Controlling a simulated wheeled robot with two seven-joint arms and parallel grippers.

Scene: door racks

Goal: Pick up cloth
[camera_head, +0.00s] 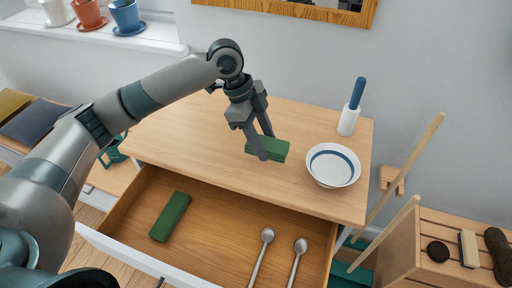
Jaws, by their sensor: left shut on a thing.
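A folded green cloth (275,150) is between the fingers of my left gripper (265,146), over the wooden top of the dresser (200,140). The gripper is shut on it. I cannot tell whether the cloth still touches the top. A second green folded piece (170,216) lies in the open drawer (215,230), at its left side. My right gripper is not in view.
A white bowl with a blue ring (333,166) stands just right of the held cloth. A white and blue bottle-like thing (351,108) stands behind it. Two spoons (265,240) (299,247) lie in the drawer. A wooden rack with sticks (425,235) is at right. The dresser top's left part is clear.

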